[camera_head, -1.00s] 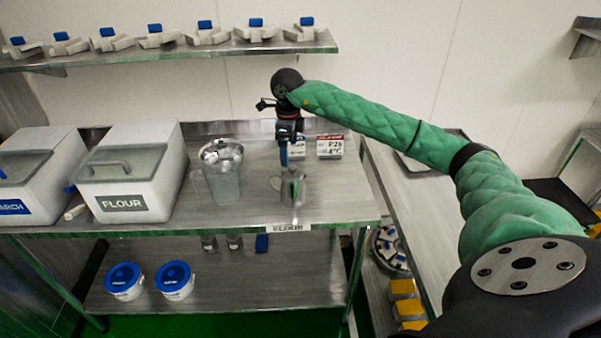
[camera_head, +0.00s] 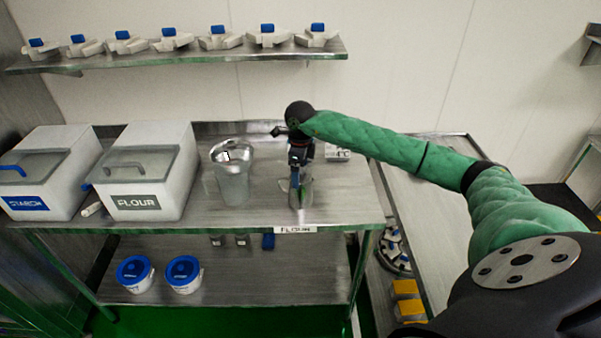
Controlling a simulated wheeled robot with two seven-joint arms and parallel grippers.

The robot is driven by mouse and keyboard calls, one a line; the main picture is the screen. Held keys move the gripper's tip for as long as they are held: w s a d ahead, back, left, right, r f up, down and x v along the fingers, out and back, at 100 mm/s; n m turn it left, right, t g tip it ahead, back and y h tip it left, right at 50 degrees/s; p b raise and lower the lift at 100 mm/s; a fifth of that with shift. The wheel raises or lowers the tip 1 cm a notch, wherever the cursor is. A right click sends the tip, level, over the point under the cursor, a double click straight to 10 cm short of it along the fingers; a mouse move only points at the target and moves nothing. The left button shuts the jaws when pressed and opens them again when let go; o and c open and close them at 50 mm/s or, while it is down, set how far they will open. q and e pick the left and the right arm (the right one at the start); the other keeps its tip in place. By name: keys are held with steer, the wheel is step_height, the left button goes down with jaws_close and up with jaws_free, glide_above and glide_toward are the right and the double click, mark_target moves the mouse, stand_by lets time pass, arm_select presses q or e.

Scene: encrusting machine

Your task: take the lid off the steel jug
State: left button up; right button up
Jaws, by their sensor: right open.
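A tall steel jug (camera_head: 233,184) stands upright on the steel table. Its top looks shiny with a darker patch, and I cannot tell whether a lid is on it. My right gripper (camera_head: 297,178) is open and points down, to the right of the jug and apart from it. Its fingers are at a small shiny steel piece (camera_head: 301,200) near the table's front edge. The gripper partly hides this piece, and I cannot tell whether it touches it or what it is. My left gripper is not in view.
Two white bins stand left of the jug, one labelled FLOUR (camera_head: 139,202). A small sign (camera_head: 337,153) stands behind the gripper. A wall shelf (camera_head: 190,57) carries several white parts with blue tops. Blue-lidded tubs (camera_head: 183,286) sit on the lower shelf.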

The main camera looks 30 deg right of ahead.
steer(key=shift+f, duration=0.4)
steer(key=c, duration=1)
steer(key=shift+r, duration=0.1)
steer(key=shift+c, duration=0.2)
